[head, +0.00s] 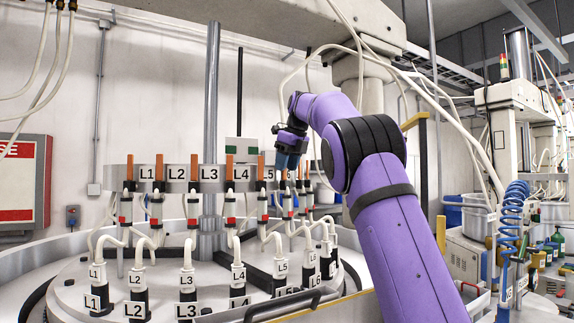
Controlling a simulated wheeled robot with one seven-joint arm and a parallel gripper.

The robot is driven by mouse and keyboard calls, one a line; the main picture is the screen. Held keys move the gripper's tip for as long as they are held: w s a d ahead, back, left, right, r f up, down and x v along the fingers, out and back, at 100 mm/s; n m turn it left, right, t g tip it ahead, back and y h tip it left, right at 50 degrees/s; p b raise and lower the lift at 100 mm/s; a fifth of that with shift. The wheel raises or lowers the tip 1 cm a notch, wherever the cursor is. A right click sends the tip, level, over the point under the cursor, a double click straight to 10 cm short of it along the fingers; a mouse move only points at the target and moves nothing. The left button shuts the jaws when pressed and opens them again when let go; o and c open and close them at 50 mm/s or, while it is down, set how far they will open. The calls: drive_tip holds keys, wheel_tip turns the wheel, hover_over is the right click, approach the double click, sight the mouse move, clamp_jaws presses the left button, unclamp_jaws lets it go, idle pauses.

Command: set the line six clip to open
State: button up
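A grey ring carries labels L1 to L5 (268,173), with orange upright levers and red-and-white clips on tubes below. To the right of the L5 label, a clip with red and white parts (287,208) hangs on its line under my gripper (287,167). By its place in the row it appears to be the line six clip, but no L6 label shows on the ring there. An L6 label shows lower down on a connector (315,281). My gripper points down at the ring and covers part of the lever; its fingers are too small and overlapped to tell open from shut.
Several white hoses with labelled black connectors (187,290) stand close together on the round machine plate (62,290). A blue coiled hose (513,225) hangs at right.

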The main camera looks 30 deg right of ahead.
drive_tip(key=shift+r, duration=0.1)
drive_tip(key=a+v, duration=0.1)
drive_tip(key=v, duration=0.6)
drive_tip(key=shift+d, duration=0.5)
drive_tip(key=shift+r, duration=0.15)
drive_tip(key=s+a+f+n, duration=0.3)
drive_tip(key=s+a+n, duration=0.1)
drive_tip(key=s+n, duration=0.5)
drive_tip(key=s+a+f+n, duration=0.35)
drive_tip(key=s+n, duration=0.25)
drive_tip(key=s, duration=0.4)
drive_tip(key=s+a+f+n, duration=0.4)
drive_tip(key=s+f+n, duration=0.4)
drive_tip(key=s+f, duration=0.3)
drive_tip(key=s+a+f+n+t+h, duration=0.1)
drive_tip(key=s+a+f+n, duration=0.3)
drive_tip(key=s+f+n, duration=0.5)
wheel_tip(320, 180, down, 5)
drive_tip(key=shift+s+f, duration=0.15)
drive_tip(key=shift+s, duration=1.05)
